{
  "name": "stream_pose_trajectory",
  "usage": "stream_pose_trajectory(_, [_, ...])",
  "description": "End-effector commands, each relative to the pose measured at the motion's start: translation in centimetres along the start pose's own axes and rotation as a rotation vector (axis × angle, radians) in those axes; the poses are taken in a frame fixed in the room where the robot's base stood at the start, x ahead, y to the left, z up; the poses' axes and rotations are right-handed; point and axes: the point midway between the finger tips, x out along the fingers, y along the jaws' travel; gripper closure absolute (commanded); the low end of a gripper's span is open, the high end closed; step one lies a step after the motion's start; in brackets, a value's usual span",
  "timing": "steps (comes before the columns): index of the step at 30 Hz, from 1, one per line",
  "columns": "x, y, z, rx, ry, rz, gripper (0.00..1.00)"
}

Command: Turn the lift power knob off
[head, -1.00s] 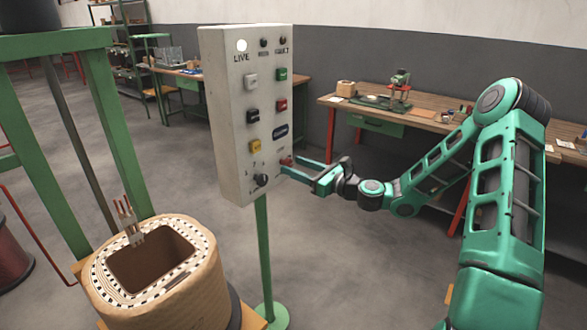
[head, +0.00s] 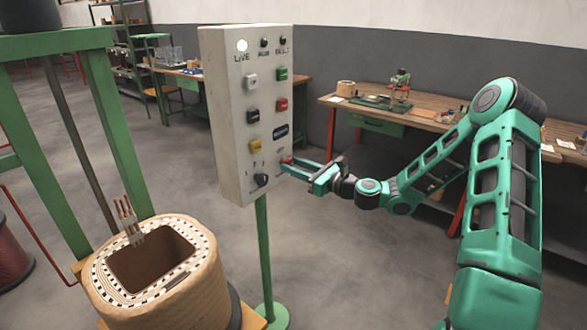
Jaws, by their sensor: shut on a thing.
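A white control box (head: 236,165) stands upright on a green post in the head view. Its "LIVE" lamp (head: 242,46) at the top left is lit white. A black knob (head: 262,180) at the lower left of the face is clear of the fingers. The small lettering around both knobs is too small to read.
Several coloured buttons, including a green one (head: 282,74) and a yellow one (head: 254,146), lie above the knobs. A wound coil (head: 203,284) stands at the front left beside a green frame (head: 110,130). Workbenches (head: 430,120) line the back wall; open floor lies between.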

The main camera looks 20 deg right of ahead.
Motion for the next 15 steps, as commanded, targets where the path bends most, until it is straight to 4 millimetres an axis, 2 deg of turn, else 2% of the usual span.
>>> stream_pose_trajectory(5, [-0.06,-0.1,-0.13,-0.099,0.003,-0.003,0.9])
stream_pose_trajectory(15, [-0.06,0.03,-0.2,-0.404,0.004,-0.003,0.9])
